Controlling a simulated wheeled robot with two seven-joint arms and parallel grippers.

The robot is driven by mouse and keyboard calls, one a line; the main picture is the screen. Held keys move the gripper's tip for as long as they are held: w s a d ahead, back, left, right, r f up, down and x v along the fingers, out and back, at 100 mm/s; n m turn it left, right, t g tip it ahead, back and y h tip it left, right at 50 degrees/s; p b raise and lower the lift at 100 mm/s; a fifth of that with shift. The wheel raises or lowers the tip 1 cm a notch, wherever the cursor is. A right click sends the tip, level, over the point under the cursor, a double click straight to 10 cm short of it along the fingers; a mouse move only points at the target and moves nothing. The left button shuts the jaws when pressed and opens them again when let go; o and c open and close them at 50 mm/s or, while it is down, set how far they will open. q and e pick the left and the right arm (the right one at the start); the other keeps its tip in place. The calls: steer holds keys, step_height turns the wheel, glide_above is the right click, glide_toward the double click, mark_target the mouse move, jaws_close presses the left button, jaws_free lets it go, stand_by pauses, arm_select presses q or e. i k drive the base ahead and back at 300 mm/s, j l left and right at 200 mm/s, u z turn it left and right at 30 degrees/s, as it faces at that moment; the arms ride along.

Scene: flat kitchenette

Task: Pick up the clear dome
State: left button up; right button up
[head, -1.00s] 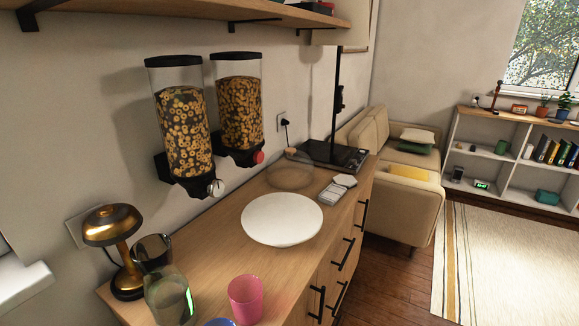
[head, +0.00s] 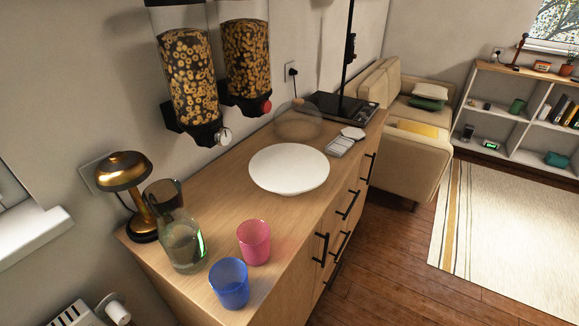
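The clear dome (head: 298,122) stands on the wooden counter (head: 222,205), behind the white plate (head: 289,169) and in front of the black hob-like appliance. It is see-through with a small wooden knob on top, and its lower edge is faint. Neither of my grippers shows in the head view.
A bronze lamp (head: 126,172), a glass carafe (head: 182,243), a pink cup (head: 254,241) and a blue cup (head: 229,283) stand at the counter's near end. Two cereal dispensers (head: 187,85) hang on the wall. A black appliance (head: 345,108) and a pale slotted item (head: 342,144) lie near the dome.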

mark_target(296, 121)
steer(key=i+l+u, duration=0.5)
steer(key=l, duration=0.3)
steer(key=i+l+u, duration=0.1)
steer(key=l+u, duration=0.35)
steer(key=l, duration=0.45)
steer(key=i+l+u, duration=0.1)
steer(key=l+u, duration=0.4)
steer(key=l, duration=0.45)
steer(key=k+l+u, duration=0.1)
steer(key=l+u, duration=0.4)
steer(key=l, duration=0.5)
